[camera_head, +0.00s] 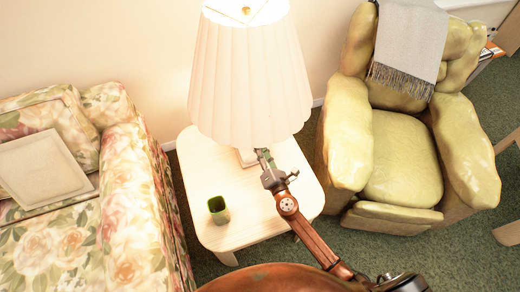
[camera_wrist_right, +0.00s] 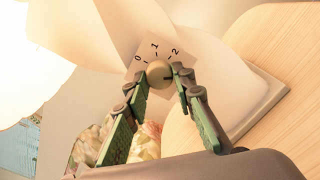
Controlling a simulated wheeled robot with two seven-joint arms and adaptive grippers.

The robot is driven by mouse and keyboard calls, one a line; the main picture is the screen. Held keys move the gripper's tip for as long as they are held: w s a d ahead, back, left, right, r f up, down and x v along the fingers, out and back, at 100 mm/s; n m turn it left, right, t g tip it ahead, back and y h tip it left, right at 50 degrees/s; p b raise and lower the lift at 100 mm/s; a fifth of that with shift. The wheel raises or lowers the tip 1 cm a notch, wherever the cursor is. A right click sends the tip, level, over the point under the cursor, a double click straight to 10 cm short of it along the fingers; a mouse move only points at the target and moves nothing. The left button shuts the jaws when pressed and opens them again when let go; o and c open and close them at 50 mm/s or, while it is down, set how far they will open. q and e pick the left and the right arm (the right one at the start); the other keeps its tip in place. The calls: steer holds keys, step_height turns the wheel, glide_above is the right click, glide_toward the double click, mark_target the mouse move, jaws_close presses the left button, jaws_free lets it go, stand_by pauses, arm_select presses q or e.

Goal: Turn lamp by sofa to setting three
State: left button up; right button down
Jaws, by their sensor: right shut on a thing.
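The lamp (camera_head: 250,80) has a pleated cream shade, lit, and stands on a pale side table beside the floral sofa (camera_head: 130,210). My right gripper (camera_head: 265,158) reaches under the shade to the lamp's base (camera_head: 246,156). In the right wrist view, a round beige knob (camera_wrist_right: 158,73) sits on a pale dial plate (camera_wrist_right: 143,52) marked 0, 1 and 2. My right gripper's fingers are shut on the knob, one on each side. The right finger covers the plate past the 2. I cannot tell the knob's setting. My left gripper is out of view.
The side table (camera_head: 225,232) carries a small green cup (camera_head: 218,208) near its left front. A yellow-green armchair (camera_head: 400,155) with a grey throw (camera_head: 410,40) stands to the right. Green carpet (camera_head: 450,250) lies open in front of the chair.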

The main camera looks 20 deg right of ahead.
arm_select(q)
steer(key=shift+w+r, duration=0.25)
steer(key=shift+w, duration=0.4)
arm_select(e)
steer(key=shift+m, duration=0.5)
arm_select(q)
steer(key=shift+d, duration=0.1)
arm_select(e)
steer(key=c, duration=1.6)
jaws_free()
steer(key=s, duration=1.2)
steer(key=shift+d, duration=0.2)
